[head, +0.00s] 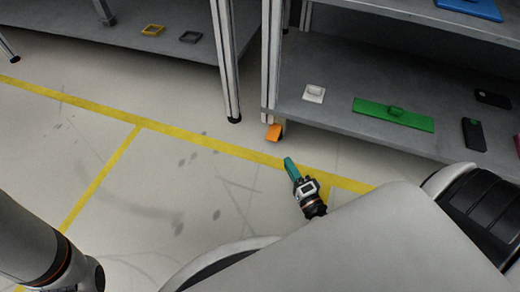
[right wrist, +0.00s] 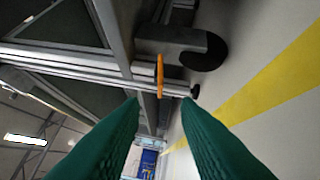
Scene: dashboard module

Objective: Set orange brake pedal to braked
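The orange brake pedal (head: 274,132) sits low at the foot of the right-hand shelf frame, near the floor. In the right wrist view the pedal (right wrist: 160,75) shows edge-on as a thin orange strip beside a dark bracket with a rounded end (right wrist: 178,42). My right gripper (head: 289,162) has green fingers and points toward the pedal from the near side, short of it. In the right wrist view the fingers (right wrist: 161,105) are apart with nothing between them, and the pedal lies beyond the tips. My left arm shows at the lower left, but its gripper is out of view.
The right-hand shelf (head: 330,112) overhangs close by and carries a green plate (head: 370,112), a white switch (head: 313,93) and dark parts. Another table leg (head: 228,85) stands left. Yellow lines (head: 200,140) cross the open floor.

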